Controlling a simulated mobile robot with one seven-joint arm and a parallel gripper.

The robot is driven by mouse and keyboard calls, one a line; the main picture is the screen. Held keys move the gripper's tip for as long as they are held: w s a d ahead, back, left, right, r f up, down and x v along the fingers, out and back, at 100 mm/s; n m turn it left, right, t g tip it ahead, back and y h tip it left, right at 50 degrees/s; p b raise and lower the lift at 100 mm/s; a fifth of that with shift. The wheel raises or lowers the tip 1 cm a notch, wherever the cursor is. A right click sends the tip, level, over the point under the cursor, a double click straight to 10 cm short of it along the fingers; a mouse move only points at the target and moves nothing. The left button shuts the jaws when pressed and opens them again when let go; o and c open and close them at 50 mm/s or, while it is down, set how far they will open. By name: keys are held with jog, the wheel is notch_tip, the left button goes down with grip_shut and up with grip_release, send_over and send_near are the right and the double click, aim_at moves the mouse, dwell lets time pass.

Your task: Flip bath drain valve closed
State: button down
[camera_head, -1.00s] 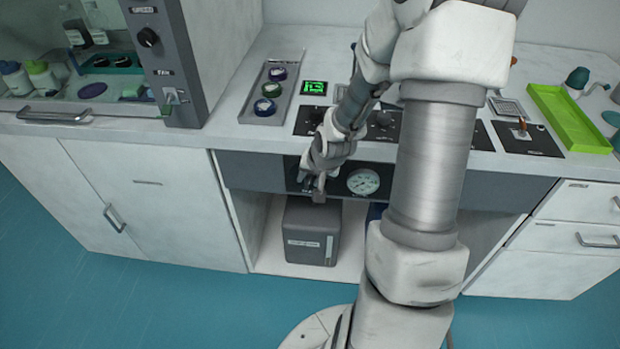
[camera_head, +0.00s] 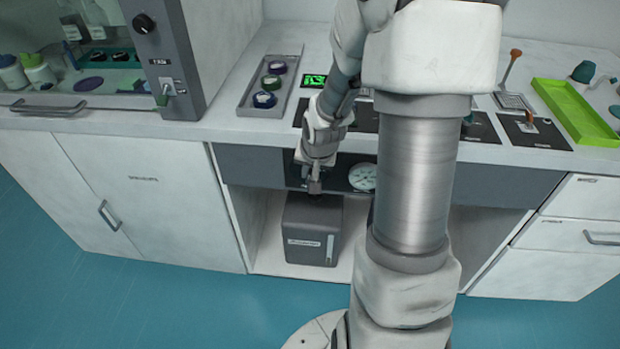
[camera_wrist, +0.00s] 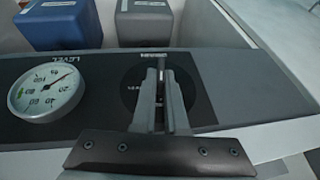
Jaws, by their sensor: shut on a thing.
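The bath drain valve sits on the dark front panel (camera_wrist: 95,75) under the bench top; its round dark plate (camera_wrist: 192,75) with a label above it shows in the wrist view. My gripper (camera_wrist: 161,68) is over this plate, with its fingers close together on a thin lever (camera_wrist: 161,62), which is mostly hidden between them. In the head view my gripper (camera_head: 314,186) is at the panel, left of the gauge, and hides the valve. I cannot tell the lever's exact angle.
A round white level gauge (camera_wrist: 46,92) is beside the valve. A grey box (camera_head: 312,230) stands on the shelf below; a blue box (camera_wrist: 58,24) is next to it.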

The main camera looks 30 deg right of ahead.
jog(key=shift+a+f+g+h+b, duration=0.25)
jog(key=shift+g+h+b, duration=0.3)
jog(key=shift+b, duration=1.95)
jog(key=shift+d+r+h+b, duration=0.15)
jog(key=shift+r+h+b, duration=0.1)
jog(key=shift+b, duration=0.1)
jog(key=c, duration=1)
grip_release()
jog(key=shift+o, duration=0.2)
jog(key=shift+r, duration=0.1)
jog(key=p+v, duration=0.6)
jog(key=v, duration=1.1)
jog(key=shift+r, duration=0.1)
